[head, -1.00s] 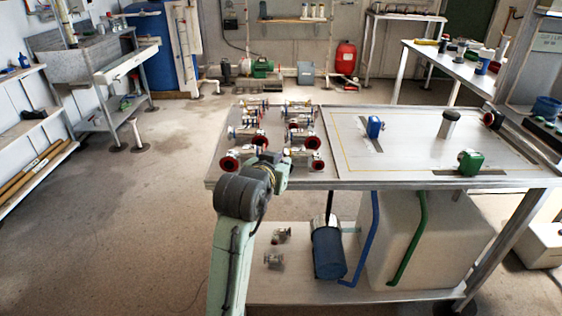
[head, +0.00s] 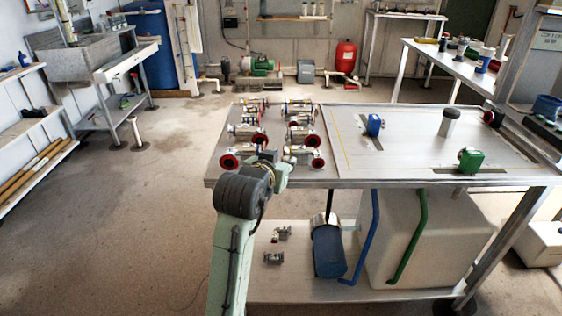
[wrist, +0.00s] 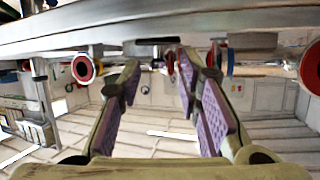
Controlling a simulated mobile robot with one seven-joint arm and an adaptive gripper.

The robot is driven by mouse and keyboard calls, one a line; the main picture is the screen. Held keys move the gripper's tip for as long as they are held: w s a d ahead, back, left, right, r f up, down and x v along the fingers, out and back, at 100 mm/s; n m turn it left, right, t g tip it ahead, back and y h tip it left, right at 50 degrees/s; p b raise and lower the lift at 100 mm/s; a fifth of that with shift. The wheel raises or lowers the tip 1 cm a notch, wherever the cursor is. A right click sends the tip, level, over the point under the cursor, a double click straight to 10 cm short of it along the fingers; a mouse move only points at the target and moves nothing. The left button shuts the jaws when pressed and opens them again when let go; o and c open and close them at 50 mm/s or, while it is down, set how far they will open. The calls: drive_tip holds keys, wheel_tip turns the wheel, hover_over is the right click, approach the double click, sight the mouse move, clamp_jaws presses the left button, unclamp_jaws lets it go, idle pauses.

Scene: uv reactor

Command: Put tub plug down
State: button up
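I cannot pick out a tub plug with certainty. Several metal fittings with red round ends, one at the front left (head: 229,161), stand in two rows on the left part of the metal table (head: 400,181). My gripper (wrist: 158,66) is at the table's front edge, mostly hidden behind my wrist in the head view. In the wrist view, its two purple-padded fingers stand apart, with no object clearly held between them. A metal fitting with a red ring (wrist: 169,61) shows beyond the fingertips; I cannot tell whether they touch it.
A blue device (head: 374,125), a grey cylinder (head: 449,122) and a green device (head: 470,160) stand on the table's right part. Two small fittings, one nearer (head: 274,258), and a blue motor (head: 328,250) are on the lower shelf.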

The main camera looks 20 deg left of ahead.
drive_tip(key=b+v, duration=0.1)
drive_tip(key=v, duration=1.1)
drive_tip(key=shift+r, duration=0.2)
